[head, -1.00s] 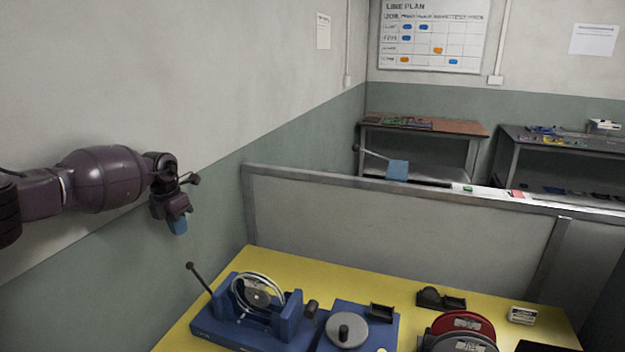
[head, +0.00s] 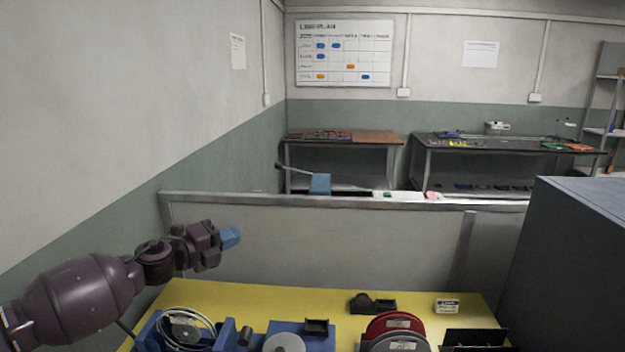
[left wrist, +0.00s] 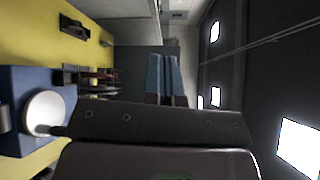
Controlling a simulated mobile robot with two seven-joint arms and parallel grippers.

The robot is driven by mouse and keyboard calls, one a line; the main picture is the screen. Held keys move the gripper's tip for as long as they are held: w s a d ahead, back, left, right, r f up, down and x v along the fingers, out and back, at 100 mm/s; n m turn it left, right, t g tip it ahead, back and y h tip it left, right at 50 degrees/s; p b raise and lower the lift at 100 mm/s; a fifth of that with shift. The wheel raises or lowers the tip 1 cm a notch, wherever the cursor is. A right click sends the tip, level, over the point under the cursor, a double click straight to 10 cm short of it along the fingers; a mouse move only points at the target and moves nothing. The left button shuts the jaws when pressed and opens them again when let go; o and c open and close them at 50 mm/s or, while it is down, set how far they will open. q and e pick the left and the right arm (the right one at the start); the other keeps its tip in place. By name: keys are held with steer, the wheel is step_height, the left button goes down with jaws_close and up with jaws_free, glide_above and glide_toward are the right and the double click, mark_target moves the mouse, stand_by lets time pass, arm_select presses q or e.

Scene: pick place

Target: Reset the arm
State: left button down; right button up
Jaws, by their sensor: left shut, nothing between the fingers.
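My left arm comes in from the lower left of the head view. Its left gripper (head: 230,237) has blue fingertips and is held in the air above the left part of the yellow table (head: 240,297), pointing right. In the left wrist view the two blue fingers of the left gripper (left wrist: 166,80) lie close side by side, shut with nothing between them. My right gripper is in neither view.
Blue fixtures (head: 312,341) stand on the table below the arm, with red and grey reels (head: 395,325) and a black dispenser (head: 372,304) to the right. A low grey partition (head: 330,240) runs behind the table. A large dark cabinet (head: 575,265) stands at right.

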arm_select(q)
steer(key=s+a+f+n+y, duration=0.3)
steer(key=s+f+n, duration=0.6)
steer(key=s, duration=0.4)
steer(key=s+a+f+n+y, duration=0.3)
steer(key=s+f+n+y, duration=0.2)
steer(key=s+f+n, duration=0.5)
steer(key=s+a+f+n+y, duration=0.3)
steer(key=s+f+n, duration=0.6)
steer(key=s+f, duration=0.4)
steer(key=s+y, duration=0.1)
steer(key=s, duration=0.2)
steer(key=shift+a+n+y, duration=0.15)
steer(key=shift+n+y, duration=0.25)
